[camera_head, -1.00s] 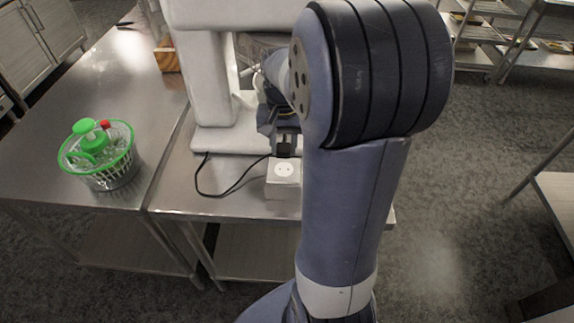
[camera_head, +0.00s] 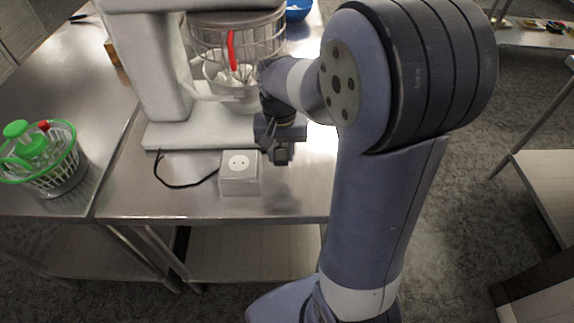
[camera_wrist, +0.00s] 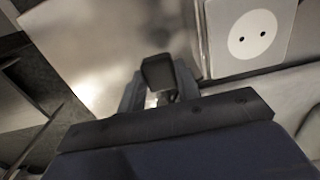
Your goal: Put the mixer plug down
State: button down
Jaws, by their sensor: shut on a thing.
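The mixer plug (camera_wrist: 158,72) is a small black block between the fingers of my gripper (camera_wrist: 160,88), which is shut on it. In the head view my gripper (camera_head: 280,150) points down over the steel table, just right of the white socket box (camera_head: 239,181). Its height above the table is hard to tell. The two-hole socket face is bare and also shows in the wrist view (camera_wrist: 252,35). The black cord (camera_head: 180,185) loops from the white mixer (camera_head: 165,75) toward the box, and its far end is hidden behind it.
The mixer base and wire-guarded bowl (camera_head: 238,45) stand behind my gripper. A green-rimmed salad spinner (camera_head: 45,160) stands at the left. The steel table (camera_head: 300,200) is clear in front of and right of the box, up to its front edge.

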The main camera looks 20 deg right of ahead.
aim_at(282, 176)
notch_tip(282, 176, down, 5)
dwell(0.3)
jog(key=shift+f+b, duration=0.45)
jog(key=shift+f, duration=0.15)
jog(key=c, duration=1)
grip_release()
jog(key=shift+r+p, duration=0.4)
jog(key=shift+r, duration=0.1)
notch_tip(282, 176, up, 12)
jog(key=shift+r, duration=0.15)
